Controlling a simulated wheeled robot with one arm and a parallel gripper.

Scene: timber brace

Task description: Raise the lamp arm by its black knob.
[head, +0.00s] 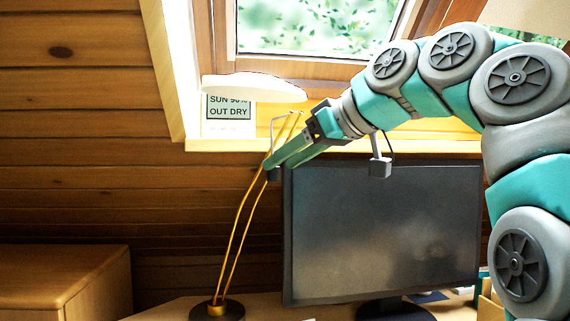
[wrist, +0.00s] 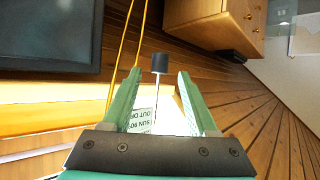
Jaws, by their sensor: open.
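The lamp has a thin gold arm (head: 238,228) that leans to the right, a white shade (head: 256,87) and a round dark base (head: 217,311). Its black knob (head: 274,174) shows just below my fingertips in the head view, partly hidden by them. In the wrist view the black knob (wrist: 160,63) is centred in the gap, level with or slightly beyond the fingertips, with clear space on both sides. My gripper (head: 269,164) is open and empty; its two green fingers also show in the wrist view (wrist: 159,76). The gold rods (wrist: 125,55) pass left of the knob there.
A dark monitor (head: 385,230) stands right of the lamp, close beneath my arm. Behind are a window sill (head: 300,146) and a sign (head: 229,106). A wooden cabinet (head: 62,280) stands at lower left. The space between cabinet and lamp looks free.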

